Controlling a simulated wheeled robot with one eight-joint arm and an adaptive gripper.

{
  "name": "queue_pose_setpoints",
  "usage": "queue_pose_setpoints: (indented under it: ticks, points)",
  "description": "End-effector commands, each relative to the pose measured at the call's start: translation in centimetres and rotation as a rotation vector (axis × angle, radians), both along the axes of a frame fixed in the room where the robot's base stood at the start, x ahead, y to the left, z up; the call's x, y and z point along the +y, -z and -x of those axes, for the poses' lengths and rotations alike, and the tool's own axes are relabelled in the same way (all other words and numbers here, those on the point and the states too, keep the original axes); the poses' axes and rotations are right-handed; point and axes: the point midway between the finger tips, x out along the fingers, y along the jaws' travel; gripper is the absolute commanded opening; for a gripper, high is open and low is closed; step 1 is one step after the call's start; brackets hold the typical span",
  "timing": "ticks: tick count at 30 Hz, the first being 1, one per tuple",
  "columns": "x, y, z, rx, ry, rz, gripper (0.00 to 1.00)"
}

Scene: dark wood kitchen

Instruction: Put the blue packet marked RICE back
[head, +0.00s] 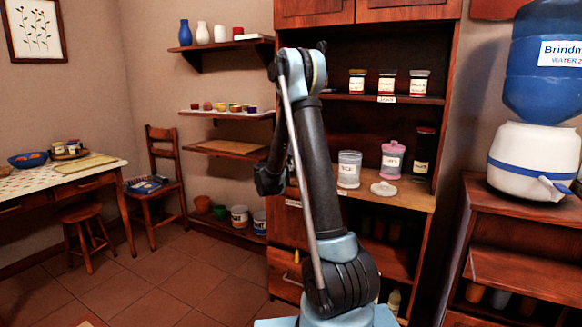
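A blue packet-like item (145,185) lies on the seat of the wooden chair (165,190) at the left; its marking is too small to read, so I cannot tell if it is the RICE packet. My gripper (268,183) hangs dark and small beside my arm, in front of the cabinet's left edge, far from the chair. Its fingers are not clear enough to tell open from shut. The dark wood cabinet (444,120) stands behind my arm, with labelled shelves, and my arm hides part of its left side.
The cabinet holds several red-labelled jars (388,83), a clear canister (349,170), a pink canister (392,160) and a loose white lid (383,188). A table (100,170) and stool (85,215) stand left. A water dispenser (535,155) stands right.

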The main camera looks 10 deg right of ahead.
Motion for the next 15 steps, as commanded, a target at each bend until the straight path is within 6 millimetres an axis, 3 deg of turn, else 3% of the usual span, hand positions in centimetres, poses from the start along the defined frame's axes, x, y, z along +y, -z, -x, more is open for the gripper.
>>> queue_pose_setpoints:
  ticks: [5, 15]
  points:
    - [0.1, 1.8, 0.0, 0.0, -0.001, 0.0, 0.32]
    - [0.3, 2.1, 0.0, 0.0, -0.003, 0.0, 0.32]
